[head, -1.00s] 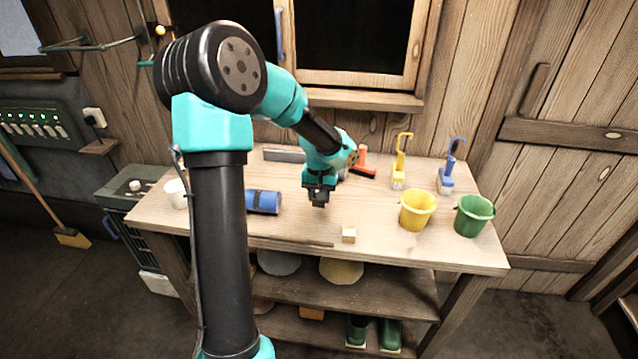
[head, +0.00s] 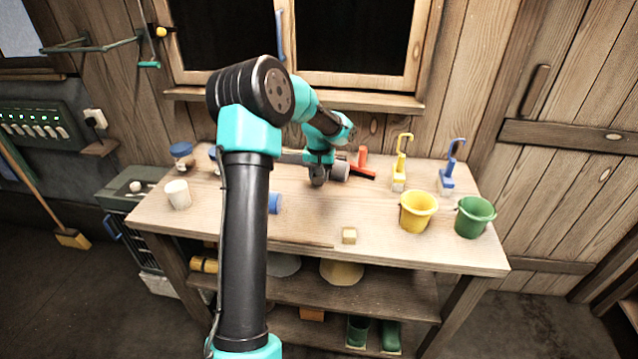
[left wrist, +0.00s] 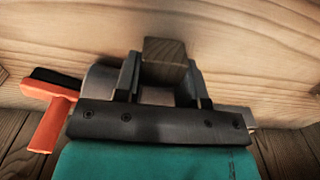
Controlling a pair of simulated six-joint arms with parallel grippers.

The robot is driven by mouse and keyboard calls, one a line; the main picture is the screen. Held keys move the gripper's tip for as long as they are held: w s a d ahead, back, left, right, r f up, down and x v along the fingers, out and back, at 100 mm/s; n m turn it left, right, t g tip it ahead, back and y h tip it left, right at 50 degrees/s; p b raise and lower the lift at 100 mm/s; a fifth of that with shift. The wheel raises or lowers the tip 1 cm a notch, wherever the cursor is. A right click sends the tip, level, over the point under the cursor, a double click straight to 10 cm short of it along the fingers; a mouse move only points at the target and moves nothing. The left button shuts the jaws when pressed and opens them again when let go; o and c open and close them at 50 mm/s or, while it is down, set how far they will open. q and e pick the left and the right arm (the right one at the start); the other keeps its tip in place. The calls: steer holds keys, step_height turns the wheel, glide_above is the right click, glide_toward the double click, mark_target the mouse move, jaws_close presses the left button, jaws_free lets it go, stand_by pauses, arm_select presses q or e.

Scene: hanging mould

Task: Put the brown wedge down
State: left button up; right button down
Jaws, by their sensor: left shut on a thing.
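My left gripper (head: 318,181) is over the back middle of the workbench (head: 300,215), pointing down. The left wrist view shows its two fingers (left wrist: 160,78) shut on the brown wedge (left wrist: 164,58), a small dark-wood block with its end face towards the camera. In the head view I cannot make the wedge out from the gripper. I cannot tell whether it touches the bench top. My right gripper is in neither view.
A grey cylinder (head: 340,172) and a red-orange handled tool (head: 362,165) lie close beside the gripper. A yellow bucket (head: 417,211) and a green bucket (head: 474,216) stand right. The bench middle is clear.

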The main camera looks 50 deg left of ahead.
mark_target(319, 182)
arm_select(q)
steer(key=shift+f, duration=1.75)
steer(key=shift+f, duration=0.15)
steer(key=o, duration=0.9)
step_height(319, 182, up, 12)
steer(key=shift+r, duration=0.15)
